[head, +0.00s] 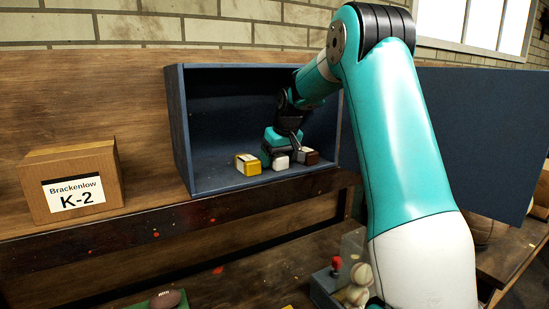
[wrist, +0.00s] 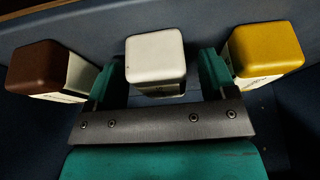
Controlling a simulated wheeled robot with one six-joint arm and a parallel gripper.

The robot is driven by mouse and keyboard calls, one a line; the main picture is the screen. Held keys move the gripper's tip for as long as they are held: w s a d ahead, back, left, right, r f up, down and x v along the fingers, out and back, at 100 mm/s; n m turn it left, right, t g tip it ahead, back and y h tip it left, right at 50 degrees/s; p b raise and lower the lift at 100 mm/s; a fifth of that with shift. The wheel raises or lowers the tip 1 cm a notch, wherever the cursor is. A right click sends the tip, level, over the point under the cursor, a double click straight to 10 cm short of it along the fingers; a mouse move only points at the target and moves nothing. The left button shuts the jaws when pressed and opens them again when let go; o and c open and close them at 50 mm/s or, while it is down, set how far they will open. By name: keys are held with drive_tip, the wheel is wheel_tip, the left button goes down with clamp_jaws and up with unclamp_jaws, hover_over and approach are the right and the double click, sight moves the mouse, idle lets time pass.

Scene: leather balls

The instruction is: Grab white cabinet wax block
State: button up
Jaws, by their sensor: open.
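The white wax block (head: 280,162) stands inside the blue cabinet (head: 180,125), between a yellow block (head: 248,164) on its left and a brown block (head: 306,156) on its right. In the wrist view the white block (wrist: 155,58) is upright between the two teal fingers of my gripper (wrist: 158,82). The fingers are open, one on each side of it, with small gaps. The brown block (wrist: 40,67) is outside the left finger and the yellow block (wrist: 265,50) outside the right finger. In the head view my wrist hides part of the cabinet's inside.
The cabinet's open door (head: 480,130) extends to the right behind my arm. A cardboard box labelled Brackenlow K-2 (head: 72,180) stands left of the cabinet. Below are a brown ball (head: 166,299) and a bin with pale balls (head: 352,294). The cabinet's left floor is clear.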

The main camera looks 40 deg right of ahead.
drive_tip(key=c, duration=1.1)
drive_tip(key=shift+r, duration=0.15)
